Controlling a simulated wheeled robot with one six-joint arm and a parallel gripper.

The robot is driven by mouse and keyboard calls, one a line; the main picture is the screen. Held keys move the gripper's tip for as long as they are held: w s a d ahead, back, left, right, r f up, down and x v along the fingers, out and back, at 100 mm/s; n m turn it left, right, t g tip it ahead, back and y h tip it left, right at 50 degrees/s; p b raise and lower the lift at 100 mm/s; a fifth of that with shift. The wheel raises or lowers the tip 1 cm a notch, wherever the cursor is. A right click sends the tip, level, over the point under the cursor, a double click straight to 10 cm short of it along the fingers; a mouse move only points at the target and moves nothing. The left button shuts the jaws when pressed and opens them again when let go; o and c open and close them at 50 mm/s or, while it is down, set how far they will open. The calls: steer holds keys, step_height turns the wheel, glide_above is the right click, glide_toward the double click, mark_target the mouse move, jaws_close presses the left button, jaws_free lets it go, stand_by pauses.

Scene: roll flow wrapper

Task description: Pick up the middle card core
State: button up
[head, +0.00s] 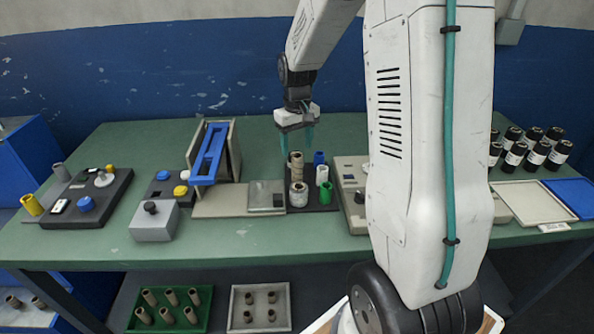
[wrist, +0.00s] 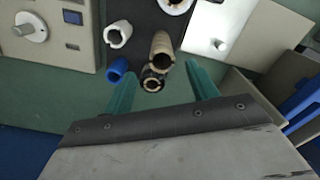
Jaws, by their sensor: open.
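A tan card core (head: 297,168) stands on the dark plate (head: 312,204), in the middle of a front-to-back row; it also shows in the wrist view (wrist: 161,46). A shorter core with a dark open end (wrist: 152,82) stands close behind it. A wide pale roll (head: 299,196) stands at the front of the row. My gripper (head: 297,146) is open and empty above the row's rear. In the wrist view, its two green fingers (wrist: 162,74) sit apart to either side of the cores. I cannot tell their exact height over the cores.
Blue (head: 318,158), white (head: 322,175) and green (head: 326,193) cores stand just right of the row. A metal block (head: 266,196) and a blue-framed holder (head: 209,154) are at left. A beige control box (head: 352,190) stands at right.

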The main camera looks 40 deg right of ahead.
mark_target(297, 158)
steer(key=f, duration=0.6)
steer(key=shift+s+a+f, duration=0.25)
steer(key=shift+f, duration=0.05)
steer(key=c, duration=1.1)
